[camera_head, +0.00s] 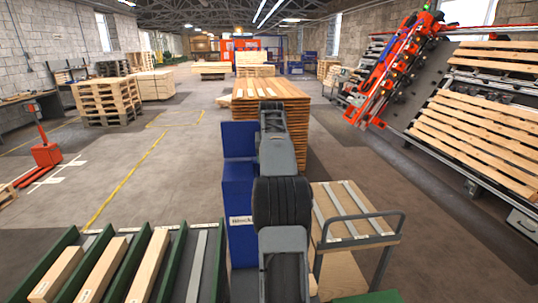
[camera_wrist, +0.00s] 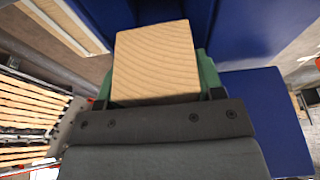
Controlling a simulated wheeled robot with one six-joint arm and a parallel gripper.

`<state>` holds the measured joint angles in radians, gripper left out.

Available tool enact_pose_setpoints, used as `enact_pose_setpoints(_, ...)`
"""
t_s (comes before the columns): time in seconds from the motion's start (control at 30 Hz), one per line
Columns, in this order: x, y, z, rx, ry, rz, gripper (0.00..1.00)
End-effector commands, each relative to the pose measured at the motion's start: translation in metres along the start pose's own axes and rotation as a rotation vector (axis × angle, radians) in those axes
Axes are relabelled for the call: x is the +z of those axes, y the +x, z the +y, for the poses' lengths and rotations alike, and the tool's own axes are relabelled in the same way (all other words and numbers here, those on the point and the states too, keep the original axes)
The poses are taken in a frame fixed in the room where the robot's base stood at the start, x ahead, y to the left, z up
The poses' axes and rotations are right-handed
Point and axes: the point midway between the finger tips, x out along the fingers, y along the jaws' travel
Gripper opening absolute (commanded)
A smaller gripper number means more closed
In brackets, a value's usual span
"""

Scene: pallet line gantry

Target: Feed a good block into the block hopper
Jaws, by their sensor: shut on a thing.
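A pale wooden block (camera_wrist: 155,62) with its end grain facing the camera is held between the green fingers of my gripper (camera_wrist: 155,85). I see no crack or stain on the part that shows. The blue block hopper (camera_head: 237,190) stands mid-picture in the head view, with a partly covered label on its front. Its blue walls (camera_wrist: 250,30) rise close behind and beside the block in the wrist view. I cannot tell whether the block is inside the hopper or touching it. In the head view my arm hides the gripper, the block and part of the hopper.
A green-walled rack (camera_head: 194,265) at lower left holds several wooden blocks (camera_head: 148,266) in sloping lanes. A cart (camera_head: 345,215) with a grey handle stands right of my arm. A stack of slatted boards (camera_head: 285,92) is behind the hopper. The left floor is mostly clear.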

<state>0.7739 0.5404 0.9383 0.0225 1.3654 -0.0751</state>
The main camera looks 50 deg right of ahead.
Motion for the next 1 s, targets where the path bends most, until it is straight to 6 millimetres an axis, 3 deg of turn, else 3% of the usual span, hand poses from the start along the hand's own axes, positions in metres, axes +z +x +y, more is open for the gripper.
enact_pose_setpoints(0.5, 0.012, 0.040, 0.000, 0.000, 0.000, 0.001, 0.37)
enact_pose_setpoints(1.0, 0.016, 0.051, 0.000, 0.000, 0.000, 0.002, 0.37)
